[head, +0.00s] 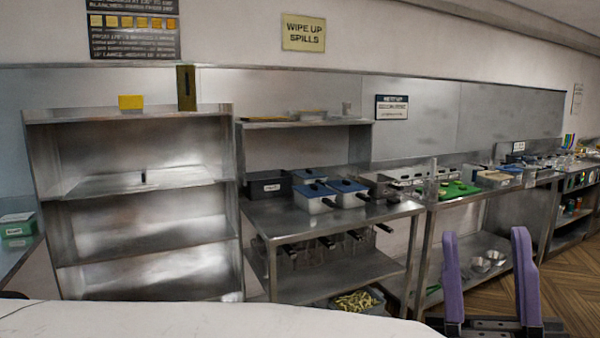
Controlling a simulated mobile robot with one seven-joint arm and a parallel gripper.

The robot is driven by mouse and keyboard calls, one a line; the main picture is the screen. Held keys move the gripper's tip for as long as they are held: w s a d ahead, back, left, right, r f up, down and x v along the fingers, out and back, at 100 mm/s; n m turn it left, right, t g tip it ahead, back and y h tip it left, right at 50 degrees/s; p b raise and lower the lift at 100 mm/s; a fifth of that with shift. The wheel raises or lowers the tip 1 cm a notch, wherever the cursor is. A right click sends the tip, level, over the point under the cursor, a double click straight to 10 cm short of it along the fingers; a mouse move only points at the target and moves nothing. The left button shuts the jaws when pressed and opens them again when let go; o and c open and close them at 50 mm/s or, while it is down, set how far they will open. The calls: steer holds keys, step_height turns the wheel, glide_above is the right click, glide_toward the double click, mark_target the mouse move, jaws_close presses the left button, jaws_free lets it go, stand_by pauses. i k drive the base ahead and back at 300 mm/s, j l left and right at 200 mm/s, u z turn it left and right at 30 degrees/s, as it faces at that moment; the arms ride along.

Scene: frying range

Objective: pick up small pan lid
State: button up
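On the upper shelf of the left steel rack, a small dark upright knob (143,178) shows, perhaps the handle of a steel pan lid. The lid's outline blends into the shiny shelf, so I cannot tell its edges or size. My gripper (484,236) is at the lower right, its two purple fingers pointing up and wide apart. Nothing is between them. It is well to the right of the rack and touches nothing that I can see.
The steel rack (140,263) has mostly bare shelves. Right of it, a steel table (390,212) holds blue-lidded containers (315,194), with several dark-handled baskets below. A counter with a green board (456,190) is further right. A pale surface (200,320) crosses the lower left. Wooden floor shows at right.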

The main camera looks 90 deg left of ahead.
mark_target(91, 186)
steer(key=u, duration=3.6)
steer(key=i+l+u, duration=0.4)
steer(key=i, duration=0.3)
steer(key=i+l+u, duration=0.4)
steer(key=i+l, duration=0.2)
steer(key=i+l+u, duration=0.15)
steer(key=i+l, duration=0.15)
steer(key=i, duration=0.25)
steer(key=i+l+u, duration=0.2)
steer(key=i+l, duration=0.15)
steer(key=i, duration=0.15)
